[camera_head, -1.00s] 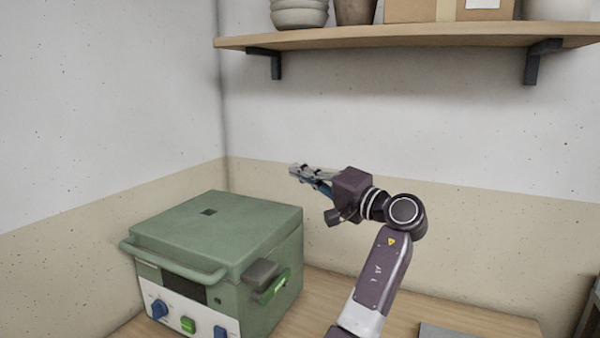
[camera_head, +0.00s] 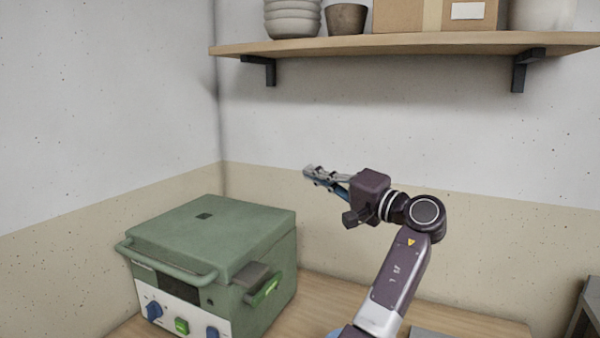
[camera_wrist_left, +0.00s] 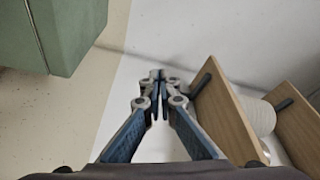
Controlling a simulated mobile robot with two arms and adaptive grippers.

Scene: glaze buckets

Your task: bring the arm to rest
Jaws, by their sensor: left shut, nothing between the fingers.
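My left gripper (camera_head: 308,172) is shut and empty in the head view. It is raised in front of the back wall, above and to the right of the green kiln-like box, and points left. In the left wrist view its blue fingers (camera_wrist_left: 160,76) meet at the tips with nothing between them. My left arm rises from the lower middle of the head view and bends at a round joint. My right gripper is not in view.
The green box (camera_head: 215,235), lid closed, with knobs and a front handle, stands on the wooden table (camera_head: 320,290). A wooden shelf (camera_head: 400,46) above holds stacked bowls (camera_head: 292,18), a dark pot (camera_head: 346,18), a cardboard box (camera_head: 410,15) and a pale pot (camera_head: 542,14).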

